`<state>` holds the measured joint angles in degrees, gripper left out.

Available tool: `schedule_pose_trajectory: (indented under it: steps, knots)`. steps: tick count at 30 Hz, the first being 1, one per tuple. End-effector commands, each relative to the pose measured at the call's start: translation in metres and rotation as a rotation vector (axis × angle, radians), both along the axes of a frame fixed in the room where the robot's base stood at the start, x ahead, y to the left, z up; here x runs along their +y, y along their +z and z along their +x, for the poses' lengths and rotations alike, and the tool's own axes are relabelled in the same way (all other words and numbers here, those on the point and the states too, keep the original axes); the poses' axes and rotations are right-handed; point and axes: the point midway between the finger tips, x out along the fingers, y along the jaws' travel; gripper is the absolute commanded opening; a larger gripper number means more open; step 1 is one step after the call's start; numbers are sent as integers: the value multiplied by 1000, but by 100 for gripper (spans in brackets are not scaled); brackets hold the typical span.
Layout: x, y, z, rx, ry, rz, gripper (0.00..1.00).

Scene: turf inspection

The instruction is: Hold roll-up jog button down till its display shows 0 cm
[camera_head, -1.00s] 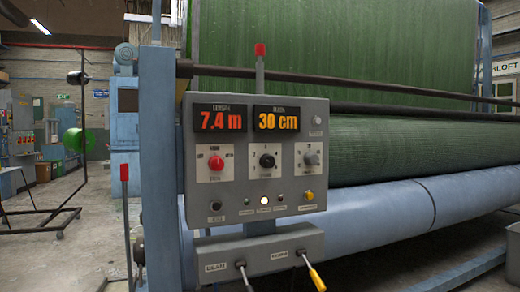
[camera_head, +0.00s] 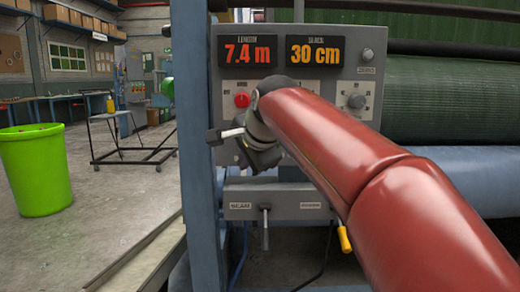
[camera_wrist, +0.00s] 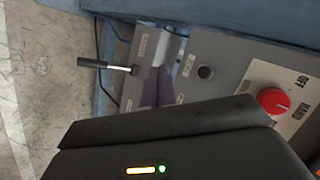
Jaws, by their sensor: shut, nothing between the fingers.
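The grey control panel (camera_head: 375,72) faces me in the head view. Its left display (camera_head: 248,52) reads 7.4 m and its right display (camera_head: 315,53) reads 30 cm.
A red knob (camera_wrist: 273,102) marked OFF and HAND lies right of the button. A lever (camera_wrist: 108,66) sticks out from the lower box. A yellow-handled lever (camera_head: 345,238) hangs below the panel. A green bin (camera_head: 38,168) stands on open floor at left.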

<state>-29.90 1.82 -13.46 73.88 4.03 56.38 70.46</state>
Motion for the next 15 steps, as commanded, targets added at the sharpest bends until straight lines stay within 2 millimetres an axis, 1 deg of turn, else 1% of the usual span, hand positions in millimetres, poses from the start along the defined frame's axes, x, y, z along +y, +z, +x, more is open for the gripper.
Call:
schedule_pose_trajectory:
  steps: [1, 4, 15]
  knots:
    - [7, 2, 4, -2, -8, 16, 0]
    - [14, 6, 8, -3, -21, 37, 0]
    - [14, 7, 9, -4, -26, 43, 0]
